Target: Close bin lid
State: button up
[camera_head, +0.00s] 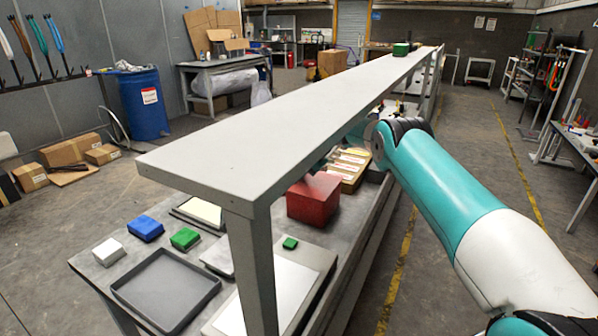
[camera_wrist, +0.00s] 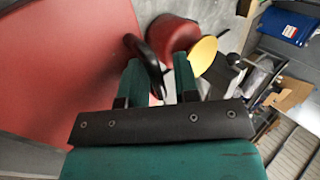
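A red box-shaped bin (camera_head: 314,198) stands on the lower bench, partly behind the raised shelf in the head view. I cannot make out its lid there. In the wrist view a large flat red panel (camera_wrist: 65,60) fills the left side; whether it is the lid or a bin wall I cannot tell. My gripper (camera_wrist: 158,66) has its two green fingers apart, with a gap between them. A black curved piece (camera_wrist: 155,45) lies at the left fingertip, beside a rounded red object (camera_wrist: 174,33); contact is unclear. The shelf hides my gripper in the head view.
The long grey shelf (camera_head: 290,105) runs above the bench, between the head camera and the bin. A grey tray (camera_head: 165,290), blue block (camera_head: 146,228), white block (camera_head: 108,251) and green block (camera_head: 185,238) lie on the bench.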

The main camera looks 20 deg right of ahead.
aim_at(310, 182)
jog(key=shift+s+d+f, duration=0.2)
jog(key=shift+f, duration=0.05)
jog(key=b+v, duration=0.2)
jog(key=v, duration=0.3)
jog(key=shift+s+d+r, duration=0.1)
jog(key=shift+s+d, duration=0.05)
jog(key=shift+d, duration=0.05)
jog(key=s+d+b, duration=0.3)
jog(key=s+d, duration=0.3)
jog(key=s, duration=0.3)
jog(key=shift+d, duration=0.35)
jog(key=shift+r, duration=0.1)
